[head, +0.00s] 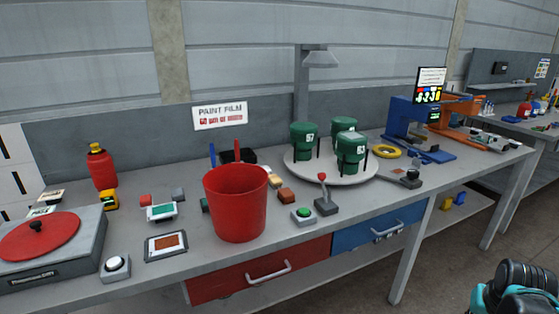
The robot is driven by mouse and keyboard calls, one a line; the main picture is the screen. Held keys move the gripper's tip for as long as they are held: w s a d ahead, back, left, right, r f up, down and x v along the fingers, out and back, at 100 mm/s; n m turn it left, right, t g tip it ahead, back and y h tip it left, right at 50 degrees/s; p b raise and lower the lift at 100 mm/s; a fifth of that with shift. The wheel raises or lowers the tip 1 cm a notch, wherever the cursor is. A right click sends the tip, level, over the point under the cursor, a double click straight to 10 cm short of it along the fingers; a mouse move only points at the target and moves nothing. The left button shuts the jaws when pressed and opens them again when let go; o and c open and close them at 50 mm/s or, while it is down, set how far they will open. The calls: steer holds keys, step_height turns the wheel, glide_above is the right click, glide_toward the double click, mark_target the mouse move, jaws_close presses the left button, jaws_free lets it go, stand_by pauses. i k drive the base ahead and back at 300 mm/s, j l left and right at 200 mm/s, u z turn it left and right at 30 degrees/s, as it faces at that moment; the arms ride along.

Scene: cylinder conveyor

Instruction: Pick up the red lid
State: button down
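A flat red round lid (40,237) with a dark knob on top lies on a grey box-shaped unit (60,275) at the left end of the workbench. Nothing covers the lid. A teal and black part of my arm shows in the bottom right corner, far from the lid. No gripper fingers are visible.
The grey workbench (210,262) holds a red bucket (236,205), a red bottle (101,167) and a round platform (322,176) with green containers. A white-topped knob (115,266) stands right of the grey unit. Small blocks and panels lie around the bucket.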

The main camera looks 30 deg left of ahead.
mark_target(40, 236)
steer(key=u, duration=2.8)
